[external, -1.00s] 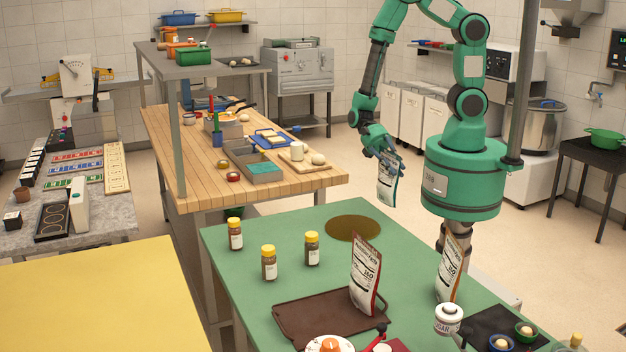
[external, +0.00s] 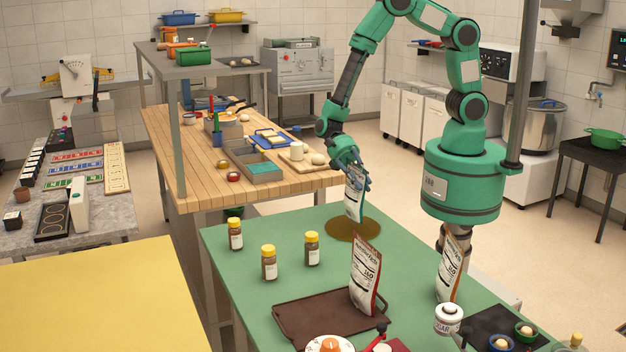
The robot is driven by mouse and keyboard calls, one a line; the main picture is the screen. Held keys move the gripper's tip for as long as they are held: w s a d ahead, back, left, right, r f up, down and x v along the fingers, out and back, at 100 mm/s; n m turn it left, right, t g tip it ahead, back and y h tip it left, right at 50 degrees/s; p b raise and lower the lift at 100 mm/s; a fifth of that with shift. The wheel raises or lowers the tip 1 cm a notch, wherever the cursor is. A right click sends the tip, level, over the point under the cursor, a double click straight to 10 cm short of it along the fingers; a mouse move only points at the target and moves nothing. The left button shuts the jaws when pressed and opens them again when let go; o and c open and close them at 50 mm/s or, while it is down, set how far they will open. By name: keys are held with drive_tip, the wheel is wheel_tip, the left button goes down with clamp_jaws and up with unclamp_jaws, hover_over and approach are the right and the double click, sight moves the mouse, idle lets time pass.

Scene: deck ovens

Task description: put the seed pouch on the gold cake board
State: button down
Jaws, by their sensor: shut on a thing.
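My gripper (external: 357,178) is shut on the top of a pouch (external: 354,201), white with a teal edge, taken to be the seed pouch. The pouch hangs upright over the gold cake board (external: 366,231), a round disc on the green table. Its lower end overlaps the board in the picture; I cannot tell whether it touches. Two similar pouches stand on the table: one with a red edge (external: 365,275) at the brown tray, one with an orange edge (external: 450,268) further right.
Several yellow-capped jars (external: 312,248) stand left of the board. A brown tray (external: 300,318) lies in front. A sugar jar (external: 448,319) and small bowls (external: 501,342) are at front right.

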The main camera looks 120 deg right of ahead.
sight(362, 192)
drive_tip(key=shift+f, duration=0.1)
drive_tip(key=shift+f+b, duration=0.35)
drive_tip(key=shift+f, duration=1.3)
drive_tip(key=c, duration=1.6)
unclamp_jaws()
drive_tip(key=shift+f, duration=0.1)
drive_tip(key=p+v, duration=0.1)
drive_tip(key=v, duration=1.1)
drive_tip(key=shift+s, duration=0.1)
